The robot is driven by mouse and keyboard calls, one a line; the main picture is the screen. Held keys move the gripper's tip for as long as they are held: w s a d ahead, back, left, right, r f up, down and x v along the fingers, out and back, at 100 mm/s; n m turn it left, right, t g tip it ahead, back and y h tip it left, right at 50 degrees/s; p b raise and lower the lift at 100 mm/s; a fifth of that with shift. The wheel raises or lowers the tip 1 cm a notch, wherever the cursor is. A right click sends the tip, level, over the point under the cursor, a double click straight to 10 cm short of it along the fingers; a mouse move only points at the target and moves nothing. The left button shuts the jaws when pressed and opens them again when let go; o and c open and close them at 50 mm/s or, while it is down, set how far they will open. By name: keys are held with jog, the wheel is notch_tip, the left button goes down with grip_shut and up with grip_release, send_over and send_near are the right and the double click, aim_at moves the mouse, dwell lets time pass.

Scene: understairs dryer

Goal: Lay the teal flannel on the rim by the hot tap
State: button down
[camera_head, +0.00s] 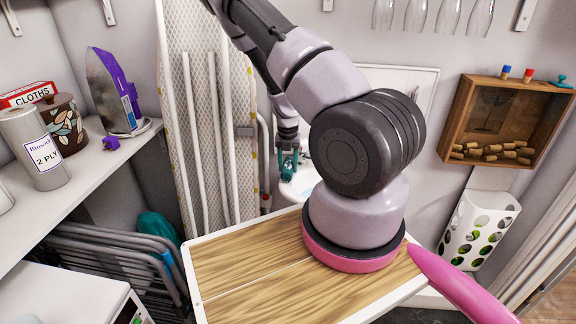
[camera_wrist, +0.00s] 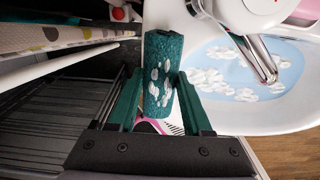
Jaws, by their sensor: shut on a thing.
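The teal flannel (camera_wrist: 165,48) is a rolled, rough cloth with white foam patches on its side. My gripper (camera_wrist: 160,84) has green fingers, one on each side of the flannel, and is shut on it. The flannel is beside the white basin (camera_wrist: 213,106), at its left rim in the wrist view; I cannot tell whether it touches the rim. A white tap with a chrome spout (camera_wrist: 258,58) and a red mark is at the upper right. In the head view my gripper (camera_head: 288,168) is small and partly hidden beside the basin (camera_head: 300,188).
The basin holds blue water with foam (camera_wrist: 230,74). An ironing board (camera_head: 205,110) stands left of the gripper. A wood-topped surface (camera_head: 245,270) lies in front. A shelf (camera_head: 95,170) with an iron (camera_head: 112,95) is at the left. A wooden box (camera_head: 510,120) hangs at the right.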

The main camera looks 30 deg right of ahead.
jog(key=shift+f, duration=0.3)
jog(key=shift+c, duration=1.3)
grip_release()
notch_tip(320, 180, up, 11)
jog(key=shift+f, duration=0.15)
